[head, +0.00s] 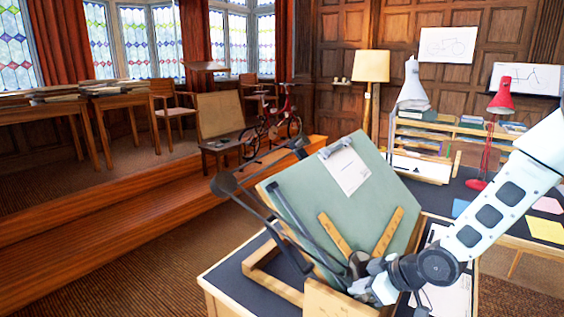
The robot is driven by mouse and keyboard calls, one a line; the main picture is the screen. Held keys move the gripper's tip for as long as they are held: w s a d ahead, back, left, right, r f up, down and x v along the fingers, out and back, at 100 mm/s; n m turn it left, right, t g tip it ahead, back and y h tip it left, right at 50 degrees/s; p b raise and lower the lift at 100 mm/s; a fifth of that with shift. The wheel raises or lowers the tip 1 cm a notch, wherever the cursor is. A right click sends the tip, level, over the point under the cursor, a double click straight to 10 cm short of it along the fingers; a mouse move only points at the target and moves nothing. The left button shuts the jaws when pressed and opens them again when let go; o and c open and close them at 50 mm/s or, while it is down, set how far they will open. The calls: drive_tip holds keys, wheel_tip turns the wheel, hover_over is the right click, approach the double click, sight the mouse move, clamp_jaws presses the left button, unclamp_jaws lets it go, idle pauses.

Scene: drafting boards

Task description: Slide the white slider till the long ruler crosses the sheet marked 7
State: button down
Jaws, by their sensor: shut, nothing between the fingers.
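A green drafting board (385,187) stands tilted on a desk. A white sheet (346,168) is clipped near its top edge; I cannot read a number on it. Two wooden rulers lie on the board, a left one (334,234) and a right one (390,231), converging downward towards a dark part at the lower edge; neither touches the sheet. I cannot clearly tell which ruler is the long one. My gripper (359,270) is shut at the board's lower edge, by the rulers' lower ends. I cannot make out the white slider there.
A black jointed arm (229,184) runs along the board's left side. The desk (226,274) has a dark top and pale edge. At the right, another desk holds a red lamp (504,97), coloured papers and a shelf. A wooden step (120,208) lies at the left.

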drive_tip(key=shift+s+d+f, duration=0.2)
drive_tip(key=shift+s+f, duration=0.05)
drive_tip(key=shift+f, duration=0.25)
idle(0.3)
drive_tip(key=shift+r, duration=0.1)
drive_tip(key=shift+w+a+r, duration=0.25)
drive_tip(key=shift+a+r, duration=0.2)
drive_tip(key=shift+r+p, duration=0.15)
drive_tip(key=shift+p, duration=0.2)
drive_tip(key=shift+d+r, duration=0.15)
drive_tip(key=p+v, duration=0.5)
drive_tip(key=v, duration=0.1)
drive_tip(key=shift+s+d, duration=0.15)
drive_tip(key=shift+d, duration=0.1)
